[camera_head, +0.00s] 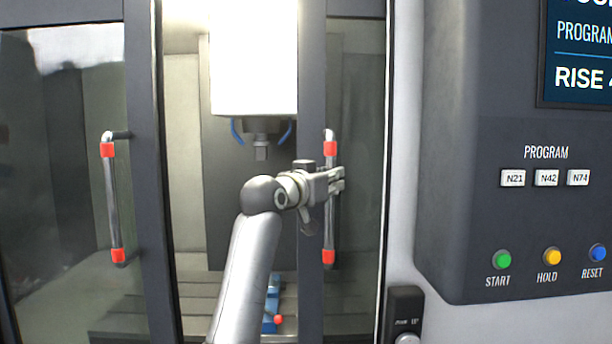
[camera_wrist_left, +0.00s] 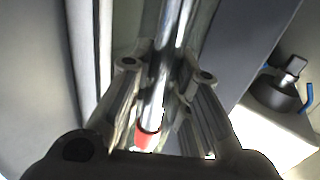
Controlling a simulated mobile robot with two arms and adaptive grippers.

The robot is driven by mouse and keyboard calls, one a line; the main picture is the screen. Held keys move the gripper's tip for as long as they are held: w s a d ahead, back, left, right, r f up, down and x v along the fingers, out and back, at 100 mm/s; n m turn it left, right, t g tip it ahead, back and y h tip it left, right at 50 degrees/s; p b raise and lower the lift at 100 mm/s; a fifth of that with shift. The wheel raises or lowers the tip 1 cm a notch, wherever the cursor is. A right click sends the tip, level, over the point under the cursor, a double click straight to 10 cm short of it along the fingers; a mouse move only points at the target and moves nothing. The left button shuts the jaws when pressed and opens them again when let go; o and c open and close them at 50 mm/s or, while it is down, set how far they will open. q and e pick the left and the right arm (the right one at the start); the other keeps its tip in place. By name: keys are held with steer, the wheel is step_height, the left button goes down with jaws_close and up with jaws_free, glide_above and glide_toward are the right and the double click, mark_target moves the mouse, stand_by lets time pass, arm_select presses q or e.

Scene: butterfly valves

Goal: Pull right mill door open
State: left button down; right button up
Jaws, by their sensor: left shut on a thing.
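The right mill door (camera_head: 355,170) is a dark-framed glass panel with a vertical metal handle (camera_head: 329,225) that has red bands near its top and bottom. My left gripper (camera_head: 338,180) is at the middle of this handle, shut on it. In the left wrist view the handle (camera_wrist_left: 168,55) runs between the two fingers of my left gripper (camera_wrist_left: 166,70), with a red band showing below. The left mill door (camera_head: 65,190) carries a similar handle (camera_head: 112,200). A gap between the two doors shows the mill's inside. My right gripper is not in view.
Inside the mill hangs a white spindle head (camera_head: 254,60) above a blue vise-like part (camera_head: 271,305). On the right is a control panel (camera_head: 450,150) with green, yellow and blue buttons. A small dark box with a knob (camera_head: 405,310) sits below it.

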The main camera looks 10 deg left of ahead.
arm_select(q)
steer(key=shift+w+d+f, duration=0.15)
steer(key=shift+w+d, duration=0.05)
steer(key=shift+d, duration=0.45)
steer(key=c, duration=1.3)
jaws_free()
steer(key=shift+a, duration=0.1)
steer(key=v, duration=1.2)
steer(key=shift+a, duration=0.1)
